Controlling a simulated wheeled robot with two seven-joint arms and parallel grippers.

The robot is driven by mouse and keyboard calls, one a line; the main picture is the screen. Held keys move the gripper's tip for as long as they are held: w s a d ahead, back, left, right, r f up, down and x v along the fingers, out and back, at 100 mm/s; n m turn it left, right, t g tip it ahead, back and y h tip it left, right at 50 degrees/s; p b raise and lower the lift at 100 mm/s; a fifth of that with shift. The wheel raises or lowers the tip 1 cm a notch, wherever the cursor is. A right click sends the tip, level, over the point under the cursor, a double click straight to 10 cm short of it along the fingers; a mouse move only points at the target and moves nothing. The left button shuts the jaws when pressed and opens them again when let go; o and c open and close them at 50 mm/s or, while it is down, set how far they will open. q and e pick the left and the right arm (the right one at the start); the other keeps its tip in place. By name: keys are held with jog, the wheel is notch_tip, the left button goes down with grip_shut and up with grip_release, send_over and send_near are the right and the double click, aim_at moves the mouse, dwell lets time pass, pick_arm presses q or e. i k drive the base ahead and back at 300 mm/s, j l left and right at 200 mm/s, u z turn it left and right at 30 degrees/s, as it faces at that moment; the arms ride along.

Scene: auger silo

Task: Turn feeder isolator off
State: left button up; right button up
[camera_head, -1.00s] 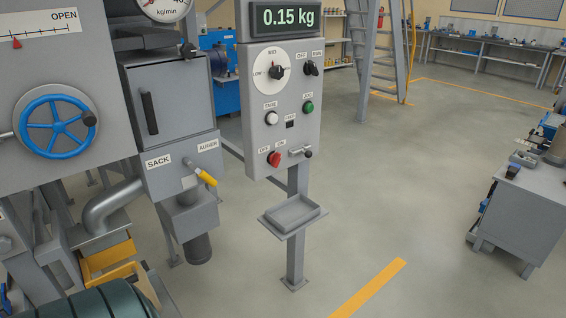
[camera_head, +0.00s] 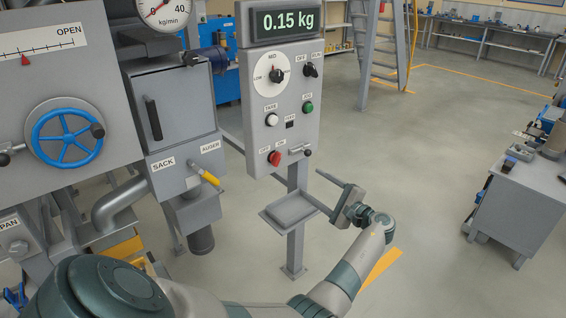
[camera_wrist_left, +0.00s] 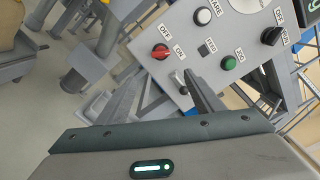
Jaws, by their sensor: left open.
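The red rotary knob (camera_head: 275,158), with OFF and ON labels above it, sits low on the grey control panel (camera_head: 255,120); I take it as the feeder isolator. Its exact setting is too small to tell. In the left wrist view the red knob (camera_wrist_left: 161,51) is ahead, just beyond the fingers and to the upper left of centre. My left gripper (camera_head: 311,182) is open and empty, below and right of the knob, apart from the panel. Its fingers (camera_wrist_left: 163,82) point toward the panel's lower part. My right gripper is not in view.
A small lever with a black ball (camera_head: 307,153) sticks out right of the knob. A tray (camera_head: 290,210) is fixed to the post below. White (camera_head: 271,119) and green (camera_head: 308,106) buttons are above. The yellow-handled auger lever (camera_head: 210,179) is left.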

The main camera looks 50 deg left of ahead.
aim_at(275, 157)
jog(key=j, duration=1.3)
jog(key=i, duration=0.05)
